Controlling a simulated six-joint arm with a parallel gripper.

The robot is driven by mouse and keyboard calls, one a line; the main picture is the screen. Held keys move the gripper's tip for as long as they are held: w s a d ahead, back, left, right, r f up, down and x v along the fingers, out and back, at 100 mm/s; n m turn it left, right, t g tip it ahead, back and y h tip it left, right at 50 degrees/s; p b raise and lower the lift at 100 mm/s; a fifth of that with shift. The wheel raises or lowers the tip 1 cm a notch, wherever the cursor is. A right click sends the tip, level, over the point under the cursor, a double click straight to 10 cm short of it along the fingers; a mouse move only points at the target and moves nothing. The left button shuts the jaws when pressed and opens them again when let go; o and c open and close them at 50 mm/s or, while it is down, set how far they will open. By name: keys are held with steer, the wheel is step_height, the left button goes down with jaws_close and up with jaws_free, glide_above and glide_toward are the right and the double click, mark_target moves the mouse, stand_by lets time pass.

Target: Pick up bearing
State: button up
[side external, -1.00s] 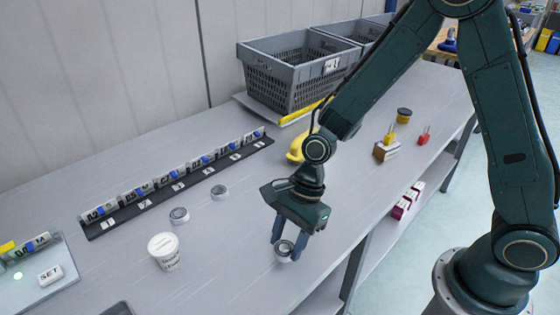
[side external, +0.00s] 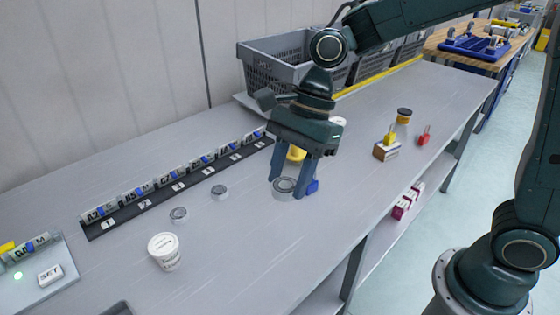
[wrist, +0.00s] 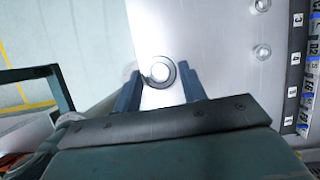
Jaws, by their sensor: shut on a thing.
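My gripper (side external: 291,186) is shut on a grey, ring-shaped bearing (side external: 284,184) and holds it above the table (side external: 225,255). In the wrist view the bearing (wrist: 160,83) sits between the tips of my two fingers, its round face toward the camera. Two more grey bearings lie on the table to the left, a nearer one (side external: 178,214) and a farther one (side external: 219,192). They also show at the right of the wrist view, one lower (wrist: 262,52) and one at the top edge (wrist: 262,5).
A black strip (side external: 150,201) with numbered labels and tagged blocks runs along the back. A white lidded cup (side external: 166,255) stands at front left. A grey crate (side external: 262,80) is behind my gripper. The front middle table is clear.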

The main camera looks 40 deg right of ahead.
steer(key=shift+r, duration=0.4)
steer(key=shift+w, duration=0.15)
steer(key=shift+w, duration=0.2)
steer(key=w+d+m, duration=0.1)
steer(key=w+d, duration=0.3)
steer(key=w, duration=0.4)
steer(key=w+d+m+t, duration=0.1)
steer(key=w+d+m, duration=0.1)
steer(key=w+d, duration=0.3)
steer(key=w+d+m, duration=0.1)
steer(key=w+d, duration=0.4)
steer(key=w, duration=0.7)
steer(key=shift+r+m+t, duration=0.15)
steer(key=shift+m+t, duration=0.25)
step_height(320, 180, down, 16)
steer(key=shift+r, duration=0.1)
